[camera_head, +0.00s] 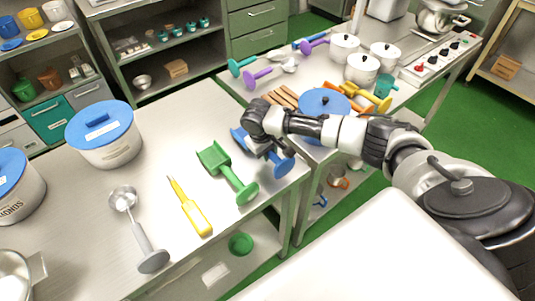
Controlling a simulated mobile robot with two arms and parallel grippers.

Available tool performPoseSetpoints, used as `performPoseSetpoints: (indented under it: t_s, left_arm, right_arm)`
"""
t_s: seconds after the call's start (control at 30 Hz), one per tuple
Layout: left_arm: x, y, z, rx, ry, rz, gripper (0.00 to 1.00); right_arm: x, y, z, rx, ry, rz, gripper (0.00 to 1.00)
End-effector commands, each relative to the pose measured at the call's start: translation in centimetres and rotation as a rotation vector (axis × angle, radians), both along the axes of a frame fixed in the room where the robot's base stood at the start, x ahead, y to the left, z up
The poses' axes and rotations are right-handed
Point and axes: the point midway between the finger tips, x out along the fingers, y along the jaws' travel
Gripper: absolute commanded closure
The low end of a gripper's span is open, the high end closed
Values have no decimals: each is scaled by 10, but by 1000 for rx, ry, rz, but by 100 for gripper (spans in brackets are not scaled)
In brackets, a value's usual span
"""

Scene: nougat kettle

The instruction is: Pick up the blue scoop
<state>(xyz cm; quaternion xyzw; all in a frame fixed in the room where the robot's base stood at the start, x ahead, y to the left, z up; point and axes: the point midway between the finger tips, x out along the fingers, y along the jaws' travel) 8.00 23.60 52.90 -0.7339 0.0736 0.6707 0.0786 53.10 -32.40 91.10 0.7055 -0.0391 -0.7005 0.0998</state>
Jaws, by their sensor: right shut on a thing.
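The blue scoop (284,168) lies at the right end of the near steel table, its round-ended handle toward the table's front edge. My right gripper (266,150) is over the scoop's middle and shut on it. The gripper hides the middle part of the scoop; a bit of its blue head shows to the left of the gripper. I cannot tell whether the scoop is clear of the table top. My left gripper is not in view.
Left of the blue scoop lie a green scoop (229,172), a yellow tool (189,207) and a metal ladle (138,230). A white pot with a blue lid (104,146) stands farther left. Behind my right arm, another table holds white pots (362,69) and utensils.

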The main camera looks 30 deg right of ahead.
Motion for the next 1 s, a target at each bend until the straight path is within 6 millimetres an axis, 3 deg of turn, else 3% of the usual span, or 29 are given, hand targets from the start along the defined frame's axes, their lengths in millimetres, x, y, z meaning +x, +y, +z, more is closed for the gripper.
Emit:
performPoseSetpoints:
  t_s: [0.13,0.5,0.7,1.0]
  left_arm:
    - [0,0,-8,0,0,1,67]
    - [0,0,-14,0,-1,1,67]
    - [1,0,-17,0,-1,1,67]
    - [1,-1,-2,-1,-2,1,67]
  right_arm:
    - [2,0,27,3,-8,1,100]
    - [-74,-3,71,-2,-2,2,100]
    - [-103,-4,89,0,-2,0,100]
    - [-116,-4,112,1,-2,-1,100]
